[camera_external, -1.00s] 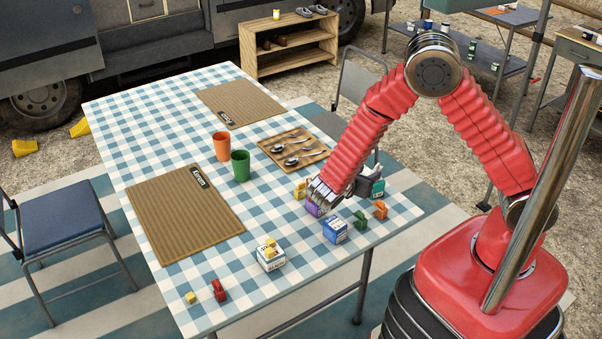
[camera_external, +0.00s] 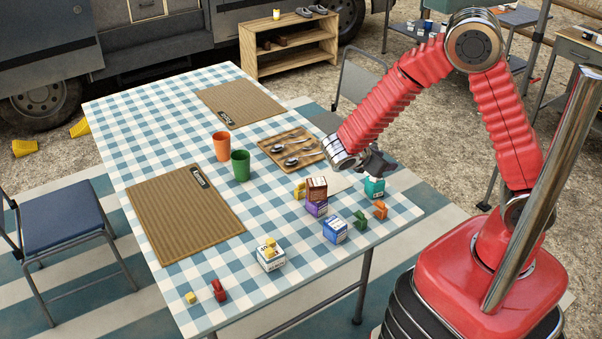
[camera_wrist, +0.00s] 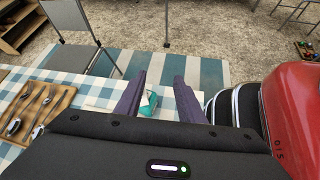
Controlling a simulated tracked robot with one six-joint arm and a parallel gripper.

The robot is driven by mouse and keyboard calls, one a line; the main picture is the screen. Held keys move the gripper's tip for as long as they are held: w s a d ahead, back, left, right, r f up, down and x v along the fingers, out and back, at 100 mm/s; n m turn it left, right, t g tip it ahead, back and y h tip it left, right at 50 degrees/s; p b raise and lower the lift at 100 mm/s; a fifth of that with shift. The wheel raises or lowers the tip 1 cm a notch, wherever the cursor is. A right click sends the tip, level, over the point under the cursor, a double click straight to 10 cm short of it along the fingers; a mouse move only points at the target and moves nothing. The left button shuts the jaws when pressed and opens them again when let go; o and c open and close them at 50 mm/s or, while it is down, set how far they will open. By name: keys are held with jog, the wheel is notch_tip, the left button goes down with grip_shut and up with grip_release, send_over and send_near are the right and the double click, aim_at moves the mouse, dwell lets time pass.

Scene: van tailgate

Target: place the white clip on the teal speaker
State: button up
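The teal speaker (camera_external: 374,188) is a small teal box near the table's right edge. It also shows in the wrist view (camera_wrist: 149,104), between and beyond my finger pads. A pale patch shows on or beside it; I cannot tell whether this is the white clip, and I make out no white clip for certain elsewhere.
A brown box (camera_external: 317,186) sits on a purple box (camera_external: 316,208) left of the speaker. A blue box (camera_external: 335,230), green clip (camera_external: 361,220) and orange clip (camera_external: 381,210) stand in front. A yellow clip (camera_external: 270,247) sits on a white box (camera_external: 271,261). A spoon tray (camera_external: 275,150) lies behind.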

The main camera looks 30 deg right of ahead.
jog(key=s+d+r+m+t+y, duration=0.1)
jog(key=s+d+r+m+y, duration=0.2)
jog(key=r+m, duration=0.6)
jog(key=s+d+r+m+t+y, duration=0.2)
jog(key=s+d+r+m+y, duration=0.1)
jog(key=s+r+m+y, duration=0.5)
jog(key=shift+s+d+r+m, duration=0.15)
jog(key=shift+s+r+m, duration=0.45)
jog(key=shift+s, duration=0.4)
dwell(0.5)
